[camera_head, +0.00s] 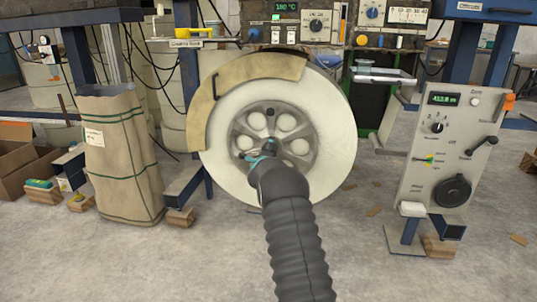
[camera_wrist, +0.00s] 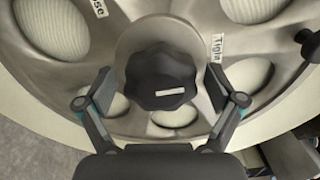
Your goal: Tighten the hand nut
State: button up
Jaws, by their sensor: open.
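The hand nut (camera_wrist: 160,78) is a black, lobed knob with a small white mark, at the centre of a grey metal hub with round openings (camera_wrist: 110,30). In the wrist view my gripper (camera_wrist: 160,88) is open, with one finger on each side of the nut. Gaps show between the fingers and the nut. Labels on the hub are partly readable, one like "Tight". In the head view my gripper (camera_head: 262,152) is in front of the hub of a large white roll (camera_head: 230,175), and my arm hides part of it. The nut is mostly hidden there.
A tan curved guard (camera_head: 238,85) covers the roll's upper left. A grey control panel (camera_head: 450,145) stands at right, and a tall paper sack (camera_head: 122,160) at left. Machine controls (camera_head: 318,25) sit above the roll. Wood scraps lie on the concrete floor.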

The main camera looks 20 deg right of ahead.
jog(key=v, duration=1.2)
dwell(0.3)
jog(key=s+a+f+n+g+y, duration=0.25)
jog(key=a+f+n+y, duration=0.25)
jog(key=f+n, duration=0.45)
jog(key=s+a+f+n+g+y+p, duration=0.1)
jog(key=s+a+f+n+g+y, duration=0.1)
jog(key=s+a+n+g+y, duration=0.4)
jog(key=s+a+r+n+g+p, duration=0.1)
jog(key=s+a+r+n+p, duration=0.15)
jog(key=s+r, duration=0.6)
jog(key=s+a+r+n+g+p, duration=0.1)
jog(key=s+a+r+n+g, duration=0.2)
jog(key=s, duration=1)
jog(key=s+a+r+n+p, duration=0.1)
jog(key=s+a+r+n, duration=0.4)
jog(key=s, duration=0.6)
jog(key=s+r+t+h+p, duration=0.1)
jog(key=s+r+t+p, duration=0.2)
jog(key=s+r, duration=0.9)
notch_tip(320, 180, up, 2)
jog(key=shift+s+a+r+n+p, duration=0.15)
jog(key=shift+n+p, duration=0.25)
jog(key=shift+p, duration=0.75)
